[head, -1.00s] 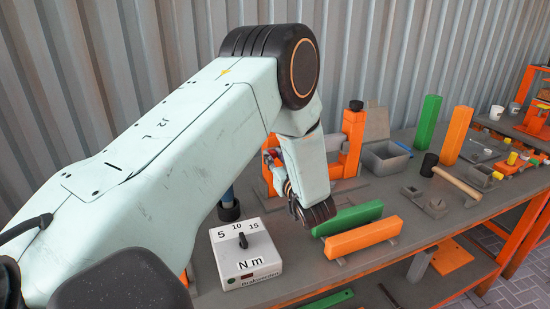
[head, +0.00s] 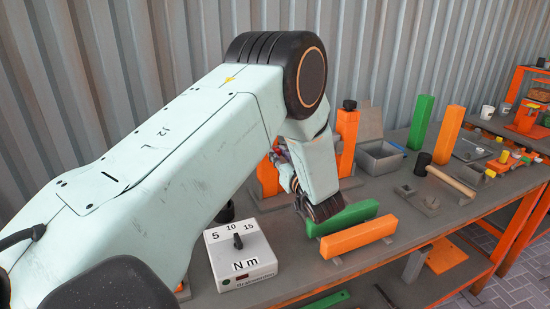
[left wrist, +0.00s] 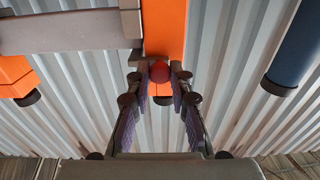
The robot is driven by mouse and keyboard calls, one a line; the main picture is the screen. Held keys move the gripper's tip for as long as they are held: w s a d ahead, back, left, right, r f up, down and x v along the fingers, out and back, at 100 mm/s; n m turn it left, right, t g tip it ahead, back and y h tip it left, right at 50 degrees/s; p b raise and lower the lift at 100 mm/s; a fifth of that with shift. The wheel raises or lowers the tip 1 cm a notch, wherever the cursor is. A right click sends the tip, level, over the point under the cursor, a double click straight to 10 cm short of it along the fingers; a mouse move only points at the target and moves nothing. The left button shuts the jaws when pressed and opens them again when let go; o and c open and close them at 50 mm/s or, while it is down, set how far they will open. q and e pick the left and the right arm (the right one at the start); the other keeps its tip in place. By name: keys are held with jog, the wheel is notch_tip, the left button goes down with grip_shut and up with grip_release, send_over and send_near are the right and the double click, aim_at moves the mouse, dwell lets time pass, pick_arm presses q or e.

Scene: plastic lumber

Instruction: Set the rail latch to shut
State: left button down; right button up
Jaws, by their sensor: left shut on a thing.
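A red ball knob (left wrist: 159,71) shows in the left wrist view in front of an orange post (left wrist: 163,30). A grey bar (left wrist: 70,32) runs left from that post. My left gripper (left wrist: 160,82) has its two fingers shut on the red knob, one on each side. In the head view my left gripper (head: 283,160) is at the orange fixture (head: 346,135) and mostly hidden behind my own wrist. I cannot tell the latch's setting from these views. My right gripper is not in view.
A white torque box (head: 240,262) stands in front of the fixture. A green beam (head: 345,216) and an orange beam (head: 358,238) lie to the right of my wrist. A grey bin (head: 382,158), a mallet (head: 445,178) and upright green and orange beams stand further right.

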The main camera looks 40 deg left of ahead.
pick_arm(q)
jog(key=shift+w+r, duration=0.1)
jog(key=shift+r, duration=0.05)
jog(key=c, duration=1.6)
grip_release()
jog(key=o, duration=0.4)
jog(key=shift+w+d, duration=0.15)
jog(key=shift+w, duration=0.05)
jog(key=shift+s, duration=0.2)
jog(key=v, duration=1.2)
